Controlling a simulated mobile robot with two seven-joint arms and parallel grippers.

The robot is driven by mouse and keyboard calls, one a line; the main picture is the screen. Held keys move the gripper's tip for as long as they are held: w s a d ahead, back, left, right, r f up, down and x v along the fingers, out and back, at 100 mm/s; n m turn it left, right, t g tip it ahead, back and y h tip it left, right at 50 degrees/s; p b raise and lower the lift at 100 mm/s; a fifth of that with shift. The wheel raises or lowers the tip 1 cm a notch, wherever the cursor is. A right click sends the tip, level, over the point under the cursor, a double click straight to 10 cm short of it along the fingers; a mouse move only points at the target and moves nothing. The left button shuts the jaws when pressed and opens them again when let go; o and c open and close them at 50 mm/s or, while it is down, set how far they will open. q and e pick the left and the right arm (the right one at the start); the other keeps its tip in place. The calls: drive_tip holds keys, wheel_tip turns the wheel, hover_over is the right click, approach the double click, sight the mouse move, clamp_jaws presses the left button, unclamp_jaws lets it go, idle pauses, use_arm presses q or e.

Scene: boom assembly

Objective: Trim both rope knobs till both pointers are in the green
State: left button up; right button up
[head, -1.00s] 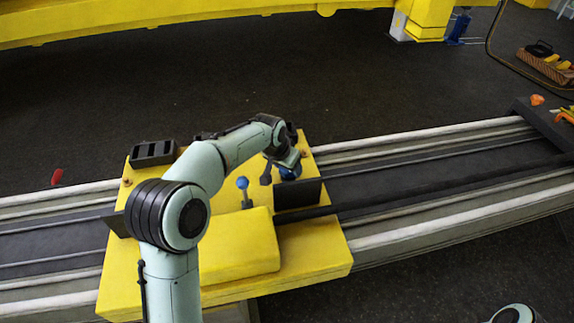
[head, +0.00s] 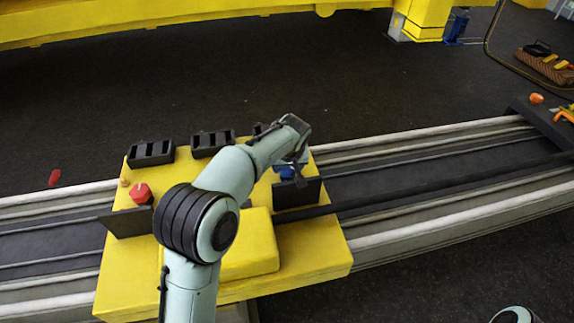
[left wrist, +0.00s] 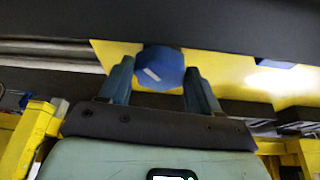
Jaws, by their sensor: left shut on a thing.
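The blue knob (head: 287,173) sits on the right part of the yellow carriage (head: 125,265), by a dark upright plate. My left gripper (head: 294,165) is at this knob. In the left wrist view the two fingers of my left gripper (left wrist: 159,72) stand on either side of the blue knob (left wrist: 160,70), shut on it. A white mark shows on the knob's face. The red knob (head: 140,193) sits at the carriage's left end, with no gripper on it. No pointer or green band can be made out. My right gripper is not in view.
Dark slotted boxes (head: 151,153) stand along the carriage's back edge, another (head: 213,144) beside it. A raised yellow block (head: 250,258) is at the front. Pale rails (head: 430,135) run to both sides.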

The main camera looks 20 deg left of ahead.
use_arm(q)
drive_tip(key=n, duration=0.2)
drive_tip(key=n+g+y, duration=0.1)
drive_tip(key=shift+w+d+r+n+p, duration=0.1)
drive_tip(key=shift+w+d+n+p, duration=0.05)
drive_tip(key=shift+n+p, duration=0.25)
drive_tip(key=shift+w+n+g+y+p, duration=0.1)
drive_tip(key=shift+n+g+y+p, duration=0.25)
drive_tip(key=shift+n, duration=0.7)
drive_tip(key=shift+n+g+y+p, duration=0.15)
drive_tip(key=shift+n+g+p, duration=0.25)
drive_tip(key=shift+n, duration=0.65)
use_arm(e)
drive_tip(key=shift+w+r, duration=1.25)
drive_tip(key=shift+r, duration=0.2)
use_arm(q)
drive_tip(key=o, duration=1.1)
drive_tip(key=shift+c, duration=0.2)
drive_tip(key=p+v, duration=0.1)
drive_tip(key=v, duration=1.2)
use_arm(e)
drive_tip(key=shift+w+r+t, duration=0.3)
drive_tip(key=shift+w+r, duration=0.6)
use_arm(q)
drive_tip(key=shift+r, duration=0.1)
